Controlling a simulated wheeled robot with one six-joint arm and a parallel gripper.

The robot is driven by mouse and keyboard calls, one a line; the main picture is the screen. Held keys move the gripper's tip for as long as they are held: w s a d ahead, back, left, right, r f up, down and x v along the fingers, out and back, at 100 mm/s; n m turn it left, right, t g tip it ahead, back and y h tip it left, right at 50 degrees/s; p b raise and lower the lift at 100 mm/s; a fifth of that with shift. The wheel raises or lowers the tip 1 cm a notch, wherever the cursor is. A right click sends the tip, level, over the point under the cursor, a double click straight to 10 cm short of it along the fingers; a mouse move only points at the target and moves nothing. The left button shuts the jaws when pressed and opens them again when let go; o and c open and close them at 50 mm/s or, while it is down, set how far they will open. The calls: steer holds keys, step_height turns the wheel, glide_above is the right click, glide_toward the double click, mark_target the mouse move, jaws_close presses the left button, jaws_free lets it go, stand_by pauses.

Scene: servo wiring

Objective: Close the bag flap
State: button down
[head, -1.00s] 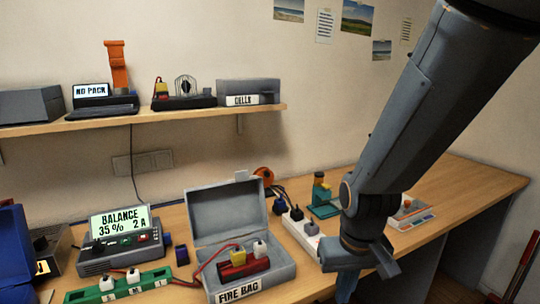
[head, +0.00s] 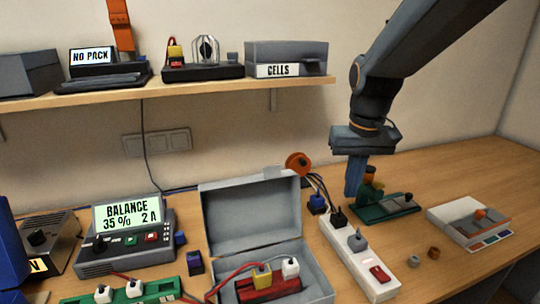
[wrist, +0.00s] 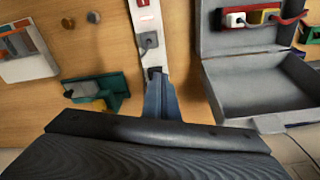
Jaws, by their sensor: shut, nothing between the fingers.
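The grey fire bag (head: 318,266) stands open on the bench in the head view. Its flap (head: 250,217) stands up at the back, leaning slightly rearward. A red battery pack (head: 268,287) with yellow and white plugs lies inside. My gripper (head: 356,178) is shut and empty, pointing down to the right of the flap, above the area behind the white power strip. In the wrist view the gripper (wrist: 160,98) shows its blue fingers together, and the open bag (wrist: 240,42) lies to the right, its flap (wrist: 262,88) nearer the camera.
A white power strip (head: 352,259) with plugs lies right of the bag. A green stand (head: 388,209) is close to my gripper. The balance charger (head: 126,240) and green board (head: 128,292) are on the left. A shelf (head: 180,92) hangs above. The bench's right side has free room.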

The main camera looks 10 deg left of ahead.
steer(key=w+a+r+n, duration=0.1)
steer(key=a+r+n, duration=0.1)
steer(key=a+r, duration=0.7)
steer(key=w+a+r+n, duration=0.15)
steer(key=a+r, duration=0.35)
steer(key=a, duration=0.8)
steer(key=shift+g, duration=0.3)
steer(key=f+p, duration=0.1)
steer(key=f, duration=0.1)
steer(key=s+d+f+p, duration=0.1)
steer(key=f, duration=0.2)
steer(key=f+p, duration=0.1)
steer(key=f, duration=0.2)
steer(key=shift+s+d+f, duration=0.2)
steer(key=shift+s+d, duration=0.1)
steer(key=shift+s, duration=0.1)
steer(key=shift+s+d+p, duration=0.25)
steer(key=shift+s+p, duration=0.2)
